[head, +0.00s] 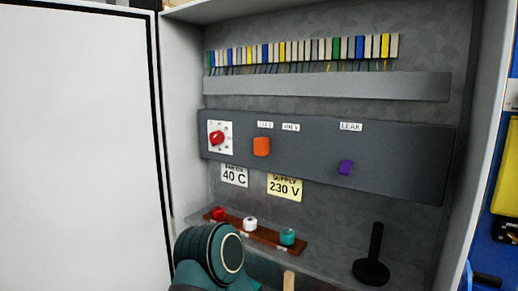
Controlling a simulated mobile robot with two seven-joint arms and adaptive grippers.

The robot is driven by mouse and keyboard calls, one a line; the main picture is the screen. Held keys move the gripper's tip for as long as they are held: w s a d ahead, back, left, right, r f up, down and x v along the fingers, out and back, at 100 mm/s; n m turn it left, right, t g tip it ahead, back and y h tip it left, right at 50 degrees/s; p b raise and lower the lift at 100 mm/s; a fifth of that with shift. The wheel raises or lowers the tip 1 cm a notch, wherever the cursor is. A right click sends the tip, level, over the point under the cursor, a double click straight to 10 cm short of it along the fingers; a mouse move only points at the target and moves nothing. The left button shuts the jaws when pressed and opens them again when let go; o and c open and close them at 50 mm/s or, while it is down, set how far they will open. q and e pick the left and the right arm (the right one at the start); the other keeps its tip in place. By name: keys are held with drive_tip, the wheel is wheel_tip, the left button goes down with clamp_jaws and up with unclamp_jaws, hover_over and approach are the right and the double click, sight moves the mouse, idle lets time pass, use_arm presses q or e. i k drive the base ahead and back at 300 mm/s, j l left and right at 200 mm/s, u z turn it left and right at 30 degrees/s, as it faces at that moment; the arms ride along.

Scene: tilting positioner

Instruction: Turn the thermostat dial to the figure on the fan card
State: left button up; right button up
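The thermostat dial (217,138) is a red knob on a white square plate at the left end of the dark grey panel. Small marks surround the knob, but they and its pointer are too small to read. The fan card (234,175) is a white label below the dial, reading "40 C" under a small line that looks like "FAN ON". A teal and dark arm link of mine (210,256) rises at the bottom, below and in front of the panel, apart from the dial. Neither gripper's fingers show.
The panel also bears an orange switch (262,146) and a purple knob (346,167) under a "LEAK" label. A yellow "SUPPLY 230 V" card (284,187) hangs below. Red, white and green pieces sit on a brown strip (262,234). A black post (373,258) stands right. A white door (75,150) is left.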

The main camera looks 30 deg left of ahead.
sight(217, 138)
drive_tip(key=u, duration=1.3)
